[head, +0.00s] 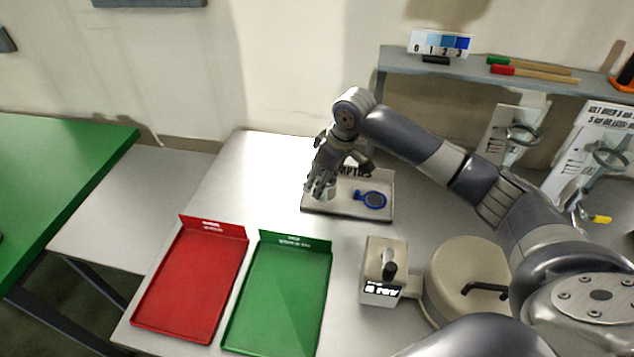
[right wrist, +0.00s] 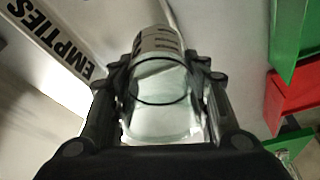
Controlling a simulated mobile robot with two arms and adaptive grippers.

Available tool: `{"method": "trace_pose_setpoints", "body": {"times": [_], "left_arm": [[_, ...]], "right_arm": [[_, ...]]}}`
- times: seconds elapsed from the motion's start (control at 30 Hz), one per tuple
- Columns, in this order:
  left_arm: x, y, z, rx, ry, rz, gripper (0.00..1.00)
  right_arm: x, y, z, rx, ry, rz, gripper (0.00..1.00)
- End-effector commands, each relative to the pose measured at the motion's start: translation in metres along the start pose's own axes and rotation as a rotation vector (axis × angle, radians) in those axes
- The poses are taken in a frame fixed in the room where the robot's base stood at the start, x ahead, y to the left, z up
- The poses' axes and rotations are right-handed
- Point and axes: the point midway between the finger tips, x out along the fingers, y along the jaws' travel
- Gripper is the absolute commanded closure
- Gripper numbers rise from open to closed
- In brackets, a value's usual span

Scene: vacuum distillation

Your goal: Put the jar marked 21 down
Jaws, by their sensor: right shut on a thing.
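My right gripper (head: 322,180) is shut on a pale, clear jar (head: 319,190) at the left end of the tray marked EMPTIES (head: 345,211). The right wrist view shows the jar (right wrist: 160,110) between the two fingers of the gripper (right wrist: 163,75), with a dark ring line and a printed label on it. I cannot read the number on the jar. I cannot tell whether its base touches the tray or is held just above it. My left gripper is not in view.
A blue ring-shaped item (head: 371,200) lies on the EMPTIES tray, right of the jar. A red tray (head: 190,285) and a green tray (head: 278,295) lie in front. A beige device (head: 384,262) and a round beige pot (head: 467,277) stand front right. The table's back left is clear.

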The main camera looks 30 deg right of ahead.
Motion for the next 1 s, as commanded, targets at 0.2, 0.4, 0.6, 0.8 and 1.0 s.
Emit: {"method": "trace_pose_setpoints", "body": {"times": [0.2, 0.4, 0.6, 0.8, 1.0], "left_arm": [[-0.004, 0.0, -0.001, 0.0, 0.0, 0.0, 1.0], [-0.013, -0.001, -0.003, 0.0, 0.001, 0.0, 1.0], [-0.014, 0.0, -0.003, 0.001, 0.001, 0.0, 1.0], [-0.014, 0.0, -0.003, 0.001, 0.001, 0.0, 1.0], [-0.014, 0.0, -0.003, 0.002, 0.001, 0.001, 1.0]], "right_arm": [[0.007, 0.004, -0.015, -0.001, -0.002, 0.001, 0.87], [0.029, 0.004, -0.007, 0.002, -0.005, 0.0, 0.87], [0.04, 0.004, -0.005, 0.0, 0.001, 0.003, 0.87], [0.041, 0.004, -0.004, 0.0, 0.0, 0.002, 0.87], [0.042, 0.004, -0.004, 0.0, -0.001, 0.002, 0.38]]}}
